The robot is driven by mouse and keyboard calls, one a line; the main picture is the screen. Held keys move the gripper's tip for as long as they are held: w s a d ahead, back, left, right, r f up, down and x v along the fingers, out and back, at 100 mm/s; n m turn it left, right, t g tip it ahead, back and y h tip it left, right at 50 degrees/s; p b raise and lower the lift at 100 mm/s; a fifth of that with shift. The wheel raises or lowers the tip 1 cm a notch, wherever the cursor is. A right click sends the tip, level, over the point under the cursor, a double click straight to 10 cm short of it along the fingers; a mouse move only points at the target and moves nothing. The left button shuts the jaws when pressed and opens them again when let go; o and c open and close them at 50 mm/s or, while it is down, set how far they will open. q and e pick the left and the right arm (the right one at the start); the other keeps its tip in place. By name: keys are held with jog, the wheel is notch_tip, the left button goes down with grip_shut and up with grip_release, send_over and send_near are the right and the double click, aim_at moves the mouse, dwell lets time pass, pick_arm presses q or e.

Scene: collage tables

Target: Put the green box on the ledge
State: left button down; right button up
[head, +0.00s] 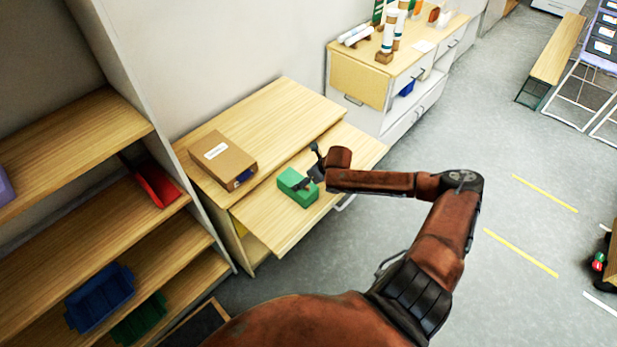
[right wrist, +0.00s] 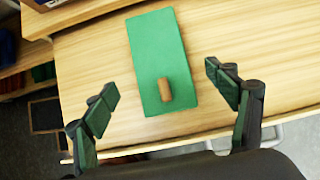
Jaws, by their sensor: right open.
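The green box (head: 297,188) lies on the lower, pulled-out board (head: 275,233) of the wooden cabinet, in front of the raised top (head: 285,104). In the right wrist view the green box (right wrist: 158,50) lies flat with a small brown cylinder (right wrist: 165,90) on its near end. My right gripper (head: 311,178) is at the box in the head view, and partly covers it. In the right wrist view its fingers (right wrist: 172,90) are open, one on each side of the box with gaps between. My left gripper is not in view.
A brown cardboard box (head: 222,160) with a white label lies on the raised top. A shelf unit (head: 100,130) with a red bin (head: 158,184) and a blue bin (head: 100,297) stands at left. A second cabinet (head: 360,80) holding rolls stands behind. Floor at right is mostly clear.

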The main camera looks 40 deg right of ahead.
jog(key=shift+v, duration=1.45)
